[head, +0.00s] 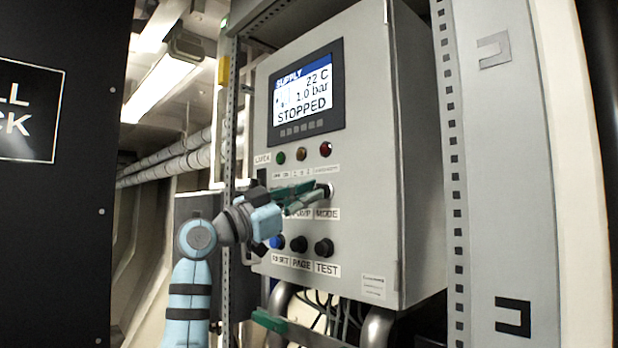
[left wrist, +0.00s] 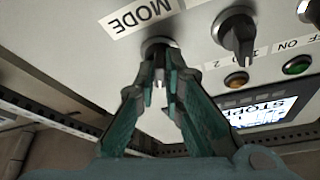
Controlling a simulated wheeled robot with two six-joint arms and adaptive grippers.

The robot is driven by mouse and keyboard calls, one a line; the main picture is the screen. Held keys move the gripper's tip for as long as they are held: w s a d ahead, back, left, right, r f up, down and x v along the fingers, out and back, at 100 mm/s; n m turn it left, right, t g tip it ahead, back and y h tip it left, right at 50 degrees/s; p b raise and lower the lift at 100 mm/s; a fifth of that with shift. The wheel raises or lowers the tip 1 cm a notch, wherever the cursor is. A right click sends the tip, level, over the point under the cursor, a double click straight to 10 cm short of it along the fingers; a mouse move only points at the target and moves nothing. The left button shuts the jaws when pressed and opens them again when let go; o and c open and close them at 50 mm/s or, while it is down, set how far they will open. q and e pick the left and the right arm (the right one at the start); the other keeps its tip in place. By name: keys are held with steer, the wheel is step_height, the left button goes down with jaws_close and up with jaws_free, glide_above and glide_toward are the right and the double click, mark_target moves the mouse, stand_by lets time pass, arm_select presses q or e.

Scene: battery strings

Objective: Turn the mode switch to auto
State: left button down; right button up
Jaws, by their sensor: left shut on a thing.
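The mode switch (head: 330,190) is a small round selector with a bright ring, on the front of a grey control cabinet above the MODE label (head: 327,214). My left gripper (head: 322,192) reaches in from the left with its green fingers shut on the switch. In the left wrist view the switch's ring (left wrist: 158,43) shows just beyond the closed fingertips (left wrist: 160,78), beside the upside-down MODE label (left wrist: 145,14).
A screen (head: 306,94) reads SUPPLY, 22 C, 1.0 bar and STOPPED. The neighbouring black pump knob (left wrist: 237,34) is close to my fingers. Lamps sit above, with the red one (head: 326,149) at right. Push buttons (head: 299,244) lie below. Metal rack posts (head: 452,160) flank the cabinet.

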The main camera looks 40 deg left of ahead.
arm_select(q)
steer(key=shift+a+r+m+g+h+p, duration=0.1)
steer(key=shift+m+g+h+p, duration=0.35)
steer(key=shift+m+p, duration=0.8)
steer(key=shift+a+r+m+g+h+p, duration=0.1)
steer(key=shift+m+g+h+p, duration=0.15)
steer(key=shift+m+h+p, duration=0.9)
steer(key=shift+m+y, duration=0.5)
steer(key=shift+y, duration=0.1)
steer(key=shift+d+f, duration=0.1)
steer(key=c, duration=1.7)
jaws_free()
